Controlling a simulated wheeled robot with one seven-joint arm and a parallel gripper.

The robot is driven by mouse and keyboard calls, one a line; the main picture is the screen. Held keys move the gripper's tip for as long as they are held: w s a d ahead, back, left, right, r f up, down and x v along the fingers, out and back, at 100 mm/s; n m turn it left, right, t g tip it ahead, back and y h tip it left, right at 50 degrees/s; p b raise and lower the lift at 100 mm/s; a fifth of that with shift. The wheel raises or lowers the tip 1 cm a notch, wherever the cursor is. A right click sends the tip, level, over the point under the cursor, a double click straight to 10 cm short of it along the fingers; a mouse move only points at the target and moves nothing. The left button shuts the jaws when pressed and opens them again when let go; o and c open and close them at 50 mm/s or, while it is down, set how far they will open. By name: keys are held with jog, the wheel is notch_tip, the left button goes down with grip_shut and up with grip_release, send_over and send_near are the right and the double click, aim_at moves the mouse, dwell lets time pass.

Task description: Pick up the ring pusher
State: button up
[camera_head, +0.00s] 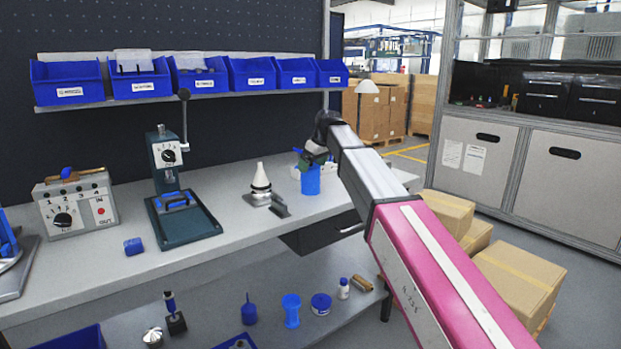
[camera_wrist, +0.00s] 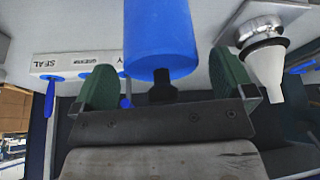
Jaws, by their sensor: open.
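I take the blue cylinder (camera_head: 311,181) standing upright on the workbench to be the ring pusher. In the wrist view it (camera_wrist: 160,35) is a wide blue body with a narrow dark piece at its near end. My gripper (camera_head: 314,158) is just above it at the right part of the bench. In the wrist view the green fingers (camera_wrist: 163,78) are open, one on each side of the dark piece, with gaps visible. The cylinder's far end is cut off by the wrist frame.
A white cone on a metal base (camera_head: 260,181) stands left of the cylinder, close to one finger in the wrist view (camera_wrist: 262,55). A white rack labelled SEAL (camera_wrist: 70,66) with blue-handled tools is nearby. A press (camera_head: 180,215) and a control box (camera_head: 77,207) stand farther left.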

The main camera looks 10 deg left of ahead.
jog(key=shift+x, duration=0.95)
jog(key=c, duration=1)
jog(key=shift+o, duration=0.2)
jog(key=shift+r, duration=0.2)
